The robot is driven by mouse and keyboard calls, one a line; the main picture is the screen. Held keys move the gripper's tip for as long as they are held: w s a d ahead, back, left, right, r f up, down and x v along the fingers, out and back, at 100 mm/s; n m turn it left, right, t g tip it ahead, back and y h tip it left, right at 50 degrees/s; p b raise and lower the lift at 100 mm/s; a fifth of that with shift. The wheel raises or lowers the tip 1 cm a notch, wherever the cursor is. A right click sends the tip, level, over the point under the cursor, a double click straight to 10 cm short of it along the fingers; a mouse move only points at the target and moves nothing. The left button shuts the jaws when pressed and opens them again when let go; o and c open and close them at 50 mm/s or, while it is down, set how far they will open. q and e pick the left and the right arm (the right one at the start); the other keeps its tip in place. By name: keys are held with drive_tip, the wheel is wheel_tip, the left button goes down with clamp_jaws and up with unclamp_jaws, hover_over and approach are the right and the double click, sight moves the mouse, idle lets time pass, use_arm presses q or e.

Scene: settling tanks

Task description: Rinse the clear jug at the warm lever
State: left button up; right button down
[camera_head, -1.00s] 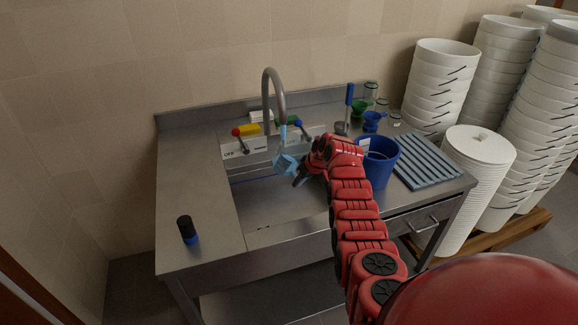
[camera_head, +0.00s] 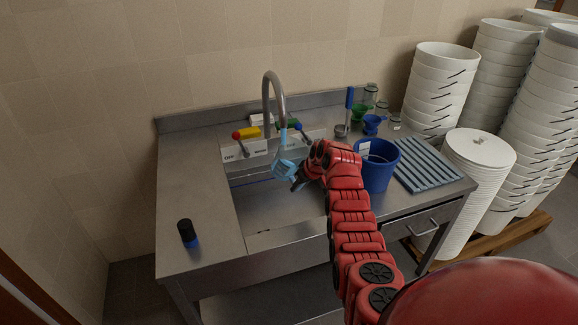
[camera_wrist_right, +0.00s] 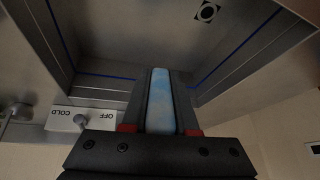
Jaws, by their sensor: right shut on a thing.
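The clear jug (camera_head: 286,169) shows pale blue in the head view, over the sink basin (camera_head: 275,215) and below the curved spout (camera_head: 272,85). A light-blue streak (camera_head: 283,138) runs between the spout and the jug and looks like water. My right gripper (camera_head: 299,180) is shut on the jug; its jaws hold a pale-blue strip (camera_wrist_right: 161,100) in the wrist view, probably the handle. A lever with a red knob (camera_head: 236,135) is left of the spout, and one with a blue knob (camera_head: 297,126) is right of it. My left gripper is out of view.
A blue bucket (camera_head: 377,170) stands right of the basin, close to my right arm. A ribbed blue-grey rack (camera_head: 430,164) lies beyond it. A dark bottle (camera_head: 187,232) stands on the left counter. White bucket stacks (camera_head: 436,85) crowd the right. The left counter is mostly clear.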

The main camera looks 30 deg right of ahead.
drive_tip(key=s+p, duration=0.2)
drive_tip(key=s, duration=0.5)
drive_tip(key=shift+s, duration=0.4)
drive_tip(key=shift+d, duration=0.1)
drive_tip(key=shift+r, duration=0.1)
idle(0.9)
drive_tip(key=s+r+p, duration=0.1)
drive_tip(key=s+r, duration=0.3)
drive_tip(key=s, duration=0.1)
idle(0.4)
